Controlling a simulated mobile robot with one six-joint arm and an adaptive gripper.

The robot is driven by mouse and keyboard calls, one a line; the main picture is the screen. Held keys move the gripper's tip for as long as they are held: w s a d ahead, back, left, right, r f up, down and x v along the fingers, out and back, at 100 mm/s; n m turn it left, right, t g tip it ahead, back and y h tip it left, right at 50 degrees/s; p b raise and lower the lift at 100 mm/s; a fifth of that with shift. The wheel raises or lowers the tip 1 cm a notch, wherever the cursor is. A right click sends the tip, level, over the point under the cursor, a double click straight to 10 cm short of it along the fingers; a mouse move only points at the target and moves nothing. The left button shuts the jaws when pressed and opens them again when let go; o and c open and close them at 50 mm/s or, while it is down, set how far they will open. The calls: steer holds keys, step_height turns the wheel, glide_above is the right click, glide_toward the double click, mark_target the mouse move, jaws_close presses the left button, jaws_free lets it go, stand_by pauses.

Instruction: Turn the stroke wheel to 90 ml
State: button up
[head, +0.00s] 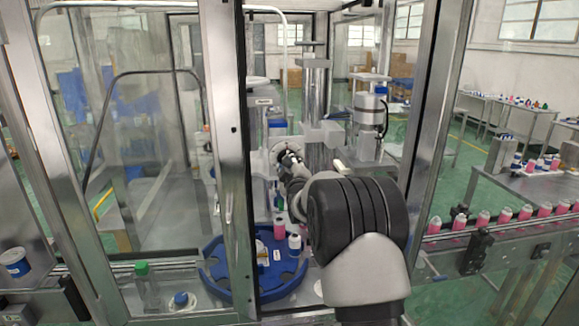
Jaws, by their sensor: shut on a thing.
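My arm reaches through the open front of the framed machine, and my gripper (287,157) is at its far end, small and partly hidden by my own wrist. It is shut at the light grey round part of the machine's middle column, which looks like the stroke wheel (272,147). The gripper covers much of the wheel. No scale or ml marking can be read at this size, so I cannot tell the wheel's setting.
A blue rotary table (226,287) with bottles stands below the gripper. Metal frame posts (231,150) flank the opening. A conveyor (500,240) with pink bottles runs at the right. A green-capped bottle (146,285) stands at the lower left.

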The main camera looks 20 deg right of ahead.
steer(key=m+b, duration=0.4)
steer(key=shift+f+b, duration=0.15)
steer(key=shift+b, duration=0.15)
steer(key=m+b, duration=0.3)
steer(key=m, duration=0.1)
steer(key=shift+m, duration=0.3)
steer(key=m+b, duration=0.2)
steer(key=m, duration=0.2)
steer(key=shift+b, duration=0.3)
steer(key=shift+m+b, duration=0.7)
steer(key=shift+m, duration=1.7)
steer(key=shift+r, duration=0.2)
steer(key=o, duration=1.1)
steer(key=shift+c, duration=0.2)
